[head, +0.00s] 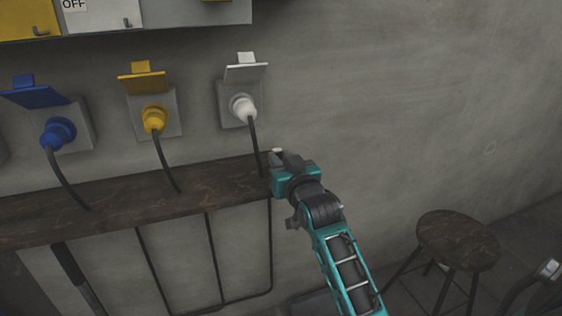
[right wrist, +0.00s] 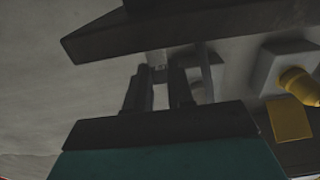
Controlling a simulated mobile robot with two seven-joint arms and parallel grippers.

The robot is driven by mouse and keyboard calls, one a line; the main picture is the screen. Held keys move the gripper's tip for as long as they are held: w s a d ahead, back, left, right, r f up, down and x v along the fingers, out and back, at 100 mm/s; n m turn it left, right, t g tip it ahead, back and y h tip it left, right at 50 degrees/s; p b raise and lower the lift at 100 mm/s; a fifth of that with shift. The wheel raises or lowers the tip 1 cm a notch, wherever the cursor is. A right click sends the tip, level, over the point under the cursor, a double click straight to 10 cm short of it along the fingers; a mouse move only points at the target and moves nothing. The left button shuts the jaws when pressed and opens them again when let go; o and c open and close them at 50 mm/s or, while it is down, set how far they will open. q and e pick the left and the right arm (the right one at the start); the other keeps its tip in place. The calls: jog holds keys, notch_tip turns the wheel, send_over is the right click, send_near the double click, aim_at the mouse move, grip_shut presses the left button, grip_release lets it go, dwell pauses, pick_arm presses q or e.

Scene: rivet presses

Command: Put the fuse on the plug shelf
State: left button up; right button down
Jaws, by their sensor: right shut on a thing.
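The plug shelf (head: 130,203) is a dark wooden board on the wall below the plugs. My right gripper (head: 277,158) is at the shelf's right end, close to its edge. It is shut on a small pale thing, likely the fuse (head: 278,151), of which only a bit shows at the fingertips. In the right wrist view, the fingers (right wrist: 157,90) have a pale piece between their tips, and the dark shelf (right wrist: 190,25) lies just beyond them. I cannot tell whether the fuse touches the shelf. My left gripper is not in view.
Blue (head: 58,133), yellow (head: 154,118) and white (head: 243,107) plugs sit in wall sockets above the shelf, their dark cables hanging down to it. A round wooden stool (head: 458,240) stands at the right. The wall right of the shelf is bare.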

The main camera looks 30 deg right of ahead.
jog(key=c, duration=1.3)
grip_release()
jog(key=shift+f, duration=0.1)
jog(key=o, duration=0.3)
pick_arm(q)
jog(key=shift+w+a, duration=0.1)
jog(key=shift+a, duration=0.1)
pick_arm(e)
jog(key=p+v, duration=0.2)
jog(key=v, duration=0.9)
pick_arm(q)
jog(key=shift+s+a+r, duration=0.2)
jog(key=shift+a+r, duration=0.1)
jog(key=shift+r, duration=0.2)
pick_arm(e)
jog(key=s+a+f+n+g+y, duration=0.2)
jog(key=s+a+f, duration=0.2)
jog(key=a+f, duration=0.2)
jog(key=s+a+f+n+g+y, duration=0.1)
jog(key=s+a+f+g+y, duration=0.1)
jog(key=a+f, duration=0.4)
jog(key=s+a+f+n+g+y, duration=0.2)
jog(key=s+a+f+y, duration=0.1)
jog(key=s+a+f, duration=0.3)
jog(key=shift+s+f+n+g+y, duration=0.15)
jog(key=shift+f, duration=0.45)
jog(key=shift+s+f+n+g+y, duration=0.1)
jog(key=shift+f+n+g+y, duration=0.05)
jog(key=shift+f, duration=0.45)
